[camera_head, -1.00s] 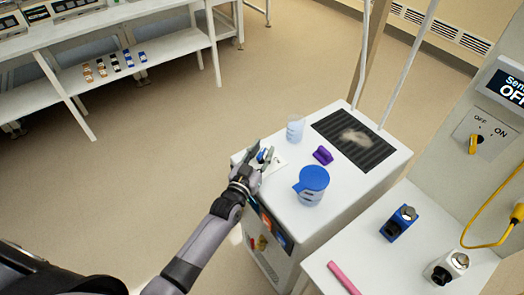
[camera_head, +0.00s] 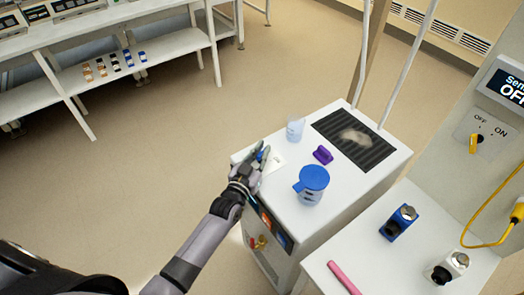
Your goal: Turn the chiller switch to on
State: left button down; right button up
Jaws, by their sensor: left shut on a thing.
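The chiller appears to be the white cabinet (camera_head: 349,186) in the middle, with a dark grille on top. At its near left top corner is a white plate (camera_head: 277,162) with a small blue part, mostly hidden by my left gripper (camera_head: 260,153). The gripper is shut on this blue part, which appears to be the chiller switch. Its position and any on or off marks are too small and covered to read. My right gripper is not in view.
On the cabinet stand a clear beaker (camera_head: 295,130), a purple item (camera_head: 323,155) and a blue-lidded jug (camera_head: 311,187) close to my gripper. At right, a yellow switch (camera_head: 474,143) marked OFF and ON sits below a display (camera_head: 506,86) reading OFF.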

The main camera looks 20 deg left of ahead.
pick_arm(q)
jog(key=shift+f+m+h+b, duration=0.2)
jog(key=shift+m+h+b, duration=0.7)
jog(key=shift+h, duration=0.3)
jog(key=m+g+h+b, duration=0.2)
jog(key=m+h+b, duration=0.1)
jog(key=h+b, duration=0.1)
jog(key=shift+f+b, duration=0.1)
jog(key=shift+b, duration=0.45)
jog(key=shift+d+r+m+g+h+b, duration=0.2)
jog(key=shift+m+g+h+b, duration=0.4)
jog(key=shift+g+h+b, duration=0.3)
jog(key=c, duration=1.7)
grip_release()
jog(key=shift+r, duration=0.1)
jog(key=shift+s+a, duration=0.1)
jog(key=v, duration=1.2)
